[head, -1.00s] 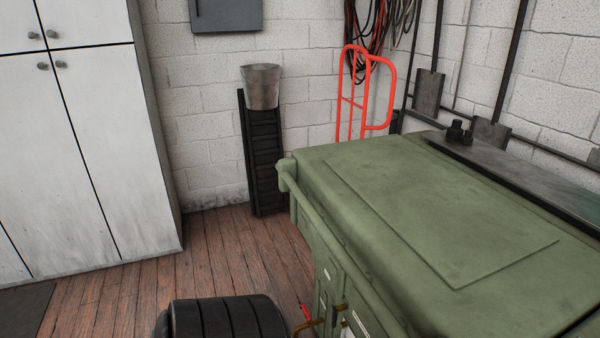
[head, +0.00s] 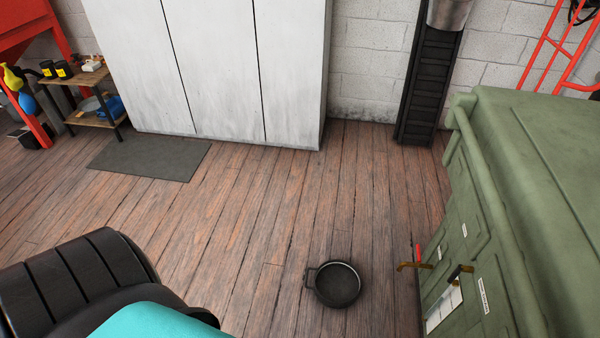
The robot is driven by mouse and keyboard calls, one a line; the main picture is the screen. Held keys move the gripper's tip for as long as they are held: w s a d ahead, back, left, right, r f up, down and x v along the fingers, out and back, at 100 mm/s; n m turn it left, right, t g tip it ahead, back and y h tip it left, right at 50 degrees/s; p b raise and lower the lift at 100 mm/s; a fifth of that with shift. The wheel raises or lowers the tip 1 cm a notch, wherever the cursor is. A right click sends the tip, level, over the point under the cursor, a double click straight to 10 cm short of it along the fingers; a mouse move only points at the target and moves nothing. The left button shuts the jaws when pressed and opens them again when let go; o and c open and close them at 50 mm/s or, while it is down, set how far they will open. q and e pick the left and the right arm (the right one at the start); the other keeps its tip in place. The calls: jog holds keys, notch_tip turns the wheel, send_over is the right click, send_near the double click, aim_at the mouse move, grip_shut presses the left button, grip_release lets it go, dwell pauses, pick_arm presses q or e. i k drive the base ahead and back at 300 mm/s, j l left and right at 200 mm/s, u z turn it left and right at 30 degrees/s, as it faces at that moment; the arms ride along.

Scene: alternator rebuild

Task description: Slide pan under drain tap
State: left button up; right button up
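A dark round pan (head: 338,285) with a side handle lies on the plank floor in the lower middle of the head view. It looks empty. A brass tap (head: 408,266) with a red handle sticks out to the left from the side of the green machine (head: 470,235). The pan is on the floor to the left of the tap, with a gap between them in the picture; it does not appear to be under the spout. Neither of my grippers is in view.
A black ribbed rounded object (head: 75,272) and a teal surface (head: 155,322) fill the lower left. White cabinets (head: 215,60) stand at the back, with a dark mat (head: 150,158) before them. The plank floor (head: 270,195) between cabinets and pan is clear.

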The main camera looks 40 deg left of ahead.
aim_at(338, 282)
jog(key=u, duration=0.8)
